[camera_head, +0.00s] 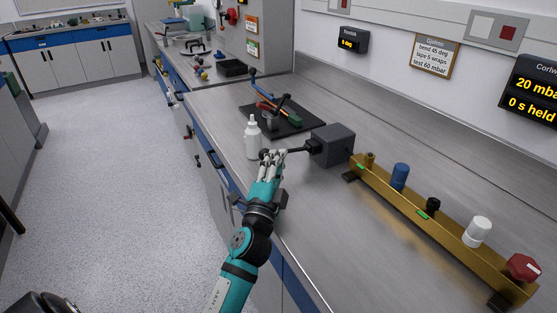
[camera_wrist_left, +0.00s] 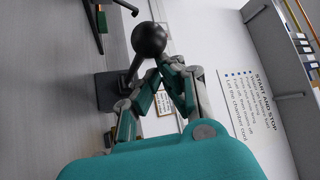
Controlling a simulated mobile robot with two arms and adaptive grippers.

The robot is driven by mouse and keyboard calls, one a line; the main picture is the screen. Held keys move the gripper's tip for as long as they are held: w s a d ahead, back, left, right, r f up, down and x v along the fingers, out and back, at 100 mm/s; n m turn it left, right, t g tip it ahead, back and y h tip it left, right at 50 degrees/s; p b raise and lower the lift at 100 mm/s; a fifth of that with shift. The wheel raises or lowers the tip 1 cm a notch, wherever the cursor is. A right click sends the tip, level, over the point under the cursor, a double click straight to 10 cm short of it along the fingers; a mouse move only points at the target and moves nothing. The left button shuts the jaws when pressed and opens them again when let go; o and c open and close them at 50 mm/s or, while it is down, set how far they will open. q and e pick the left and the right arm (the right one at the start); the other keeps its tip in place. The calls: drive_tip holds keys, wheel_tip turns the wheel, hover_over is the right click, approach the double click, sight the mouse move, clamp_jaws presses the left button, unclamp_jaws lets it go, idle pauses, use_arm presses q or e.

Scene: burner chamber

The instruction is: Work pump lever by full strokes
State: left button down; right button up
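The pump is a dark grey box (camera_head: 333,145) on the steel bench. Its thin black lever (camera_head: 298,149) sticks out to the left, roughly level. In the left wrist view, the lever's round black knob (camera_wrist_left: 149,38) stands just beyond my fingers. My left gripper (camera_head: 274,154) is at the knob end of the lever. In the left wrist view, the left gripper's fingers (camera_wrist_left: 155,75) lie close by the lever just below the knob. Whether they are clamped on it is unclear. My right gripper is not in view.
A white bottle (camera_head: 252,138) stands close behind my left gripper. A black mat (camera_head: 275,133) with tools lies beyond it. A brass manifold (camera_head: 440,225) with several coloured caps runs along the right. The wall display (camera_head: 535,90) reads 20 mbar, 0 s held. Bare bench lies in front of the manifold.

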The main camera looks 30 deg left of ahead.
use_arm(q)
drive_tip(key=shift+a, duration=0.15)
wheel_tip(320, 180, up, 10)
idle(0.5)
idle(0.5)
